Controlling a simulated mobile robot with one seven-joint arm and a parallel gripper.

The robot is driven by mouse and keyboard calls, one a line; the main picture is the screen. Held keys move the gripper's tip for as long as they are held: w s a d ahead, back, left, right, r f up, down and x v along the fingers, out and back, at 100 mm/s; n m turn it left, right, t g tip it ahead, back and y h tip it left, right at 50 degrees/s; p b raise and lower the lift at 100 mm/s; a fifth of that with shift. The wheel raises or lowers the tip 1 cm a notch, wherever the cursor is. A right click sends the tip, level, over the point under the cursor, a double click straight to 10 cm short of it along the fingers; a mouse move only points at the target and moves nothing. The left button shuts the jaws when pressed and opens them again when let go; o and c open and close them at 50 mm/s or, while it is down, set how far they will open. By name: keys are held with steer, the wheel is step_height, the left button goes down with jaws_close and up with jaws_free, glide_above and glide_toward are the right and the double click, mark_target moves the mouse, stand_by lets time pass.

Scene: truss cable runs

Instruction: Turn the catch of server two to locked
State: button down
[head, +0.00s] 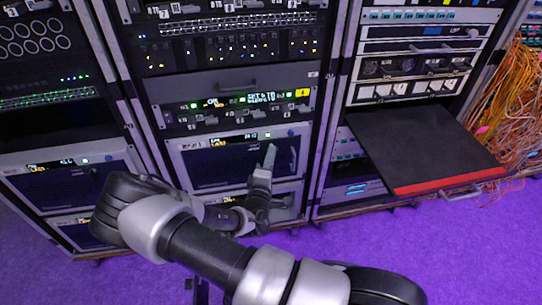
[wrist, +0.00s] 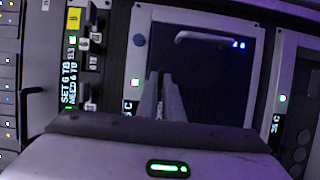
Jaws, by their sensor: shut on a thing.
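My gripper (head: 268,158) is at the front of a dark-windowed server (head: 215,172) in the middle rack, right of its centre. In the wrist view the two fingers (wrist: 160,92) point at that server's front and are close together, shut on a small part. The part is mostly hidden between the fingers; it appears to be a catch, and its turn position cannot be read. The same server shows in the wrist view (wrist: 205,85), turned sideways, with a pale handle (wrist: 205,38) beyond the fingers. I cannot clearly read the server's number.
A panel with a lit display (head: 262,97) and small switches sits just above. Another server (wrist: 300,100) is beside it in the wrist view, below it in the rack. At right, a black shelf (head: 420,145) with a red edge juts out, near orange cables (head: 515,110).

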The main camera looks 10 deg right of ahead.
steer(key=shift+r, duration=0.15)
steer(key=shift+d+r+m+g+y+p, duration=0.2)
steer(key=shift+m+g+y+p, duration=0.3)
steer(key=shift+m+y, duration=1.2)
steer(key=shift+d+r+m+g+y+p, duration=0.15)
steer(key=shift+m+g+y+p, duration=0.4)
steer(key=shift+m, duration=2.15)
steer(key=shift+d+r+m+g+y+p, duration=0.15)
steer(key=shift+m+g+y+p, duration=0.35)
steer(key=shift+m+y, duration=1.25)
steer(key=shift+f+m+h, duration=0.1)
steer(key=shift+m+h, duration=0.4)
steer(key=shift+m, duration=0.05)
steer(key=c, duration=1.9)
jaws_free()
steer(key=shift+s, duration=0.1)
